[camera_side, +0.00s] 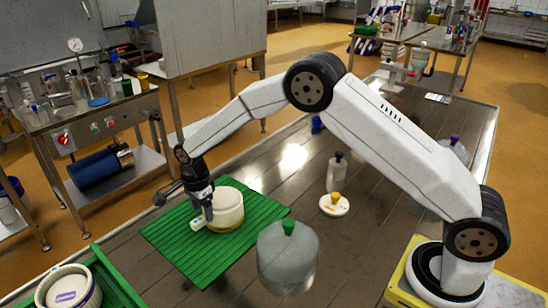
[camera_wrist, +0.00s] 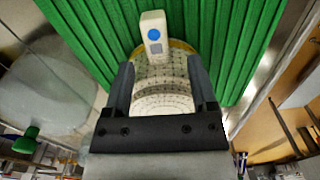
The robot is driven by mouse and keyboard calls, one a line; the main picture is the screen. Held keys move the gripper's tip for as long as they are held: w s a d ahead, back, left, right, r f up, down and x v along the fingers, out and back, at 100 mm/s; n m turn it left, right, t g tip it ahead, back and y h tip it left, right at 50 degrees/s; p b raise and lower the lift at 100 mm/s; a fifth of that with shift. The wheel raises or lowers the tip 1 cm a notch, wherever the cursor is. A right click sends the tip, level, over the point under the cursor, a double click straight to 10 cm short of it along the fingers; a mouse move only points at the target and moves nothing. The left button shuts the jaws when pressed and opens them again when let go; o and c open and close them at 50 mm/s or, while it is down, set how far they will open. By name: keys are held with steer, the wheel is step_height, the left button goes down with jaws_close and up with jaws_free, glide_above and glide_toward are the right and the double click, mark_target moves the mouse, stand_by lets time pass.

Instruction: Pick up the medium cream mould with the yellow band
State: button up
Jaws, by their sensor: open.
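The cream mould (camera_side: 230,212) stands upright on the ribbed green mat (camera_side: 175,238). A yellowish edge shows on it in both views. In the wrist view the perforated mould (camera_wrist: 165,80) lies between the two fingers. My gripper (camera_side: 207,212) is low at the mould's left side in the side view. In the wrist view my gripper (camera_wrist: 160,64) is open, with one finger on each side of the mould; whether they touch it cannot be told. A small white device (camera_side: 198,222) with a blue dot is by the mould; it also shows in the wrist view (camera_wrist: 154,36).
A large cloudy jar with a green knob (camera_side: 287,262) stands near the mat's right edge. A white disc with a yellow knob (camera_side: 334,204) and a clear bottle (camera_side: 336,175) stand beyond. A green crate (camera_side: 120,285) with another white mould (camera_side: 68,288) is at lower left.

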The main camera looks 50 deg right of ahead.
mark_target(204, 219)
steer(key=shift+d+f, duration=0.1)
steer(key=shift+f, duration=1.85)
jaws_close()
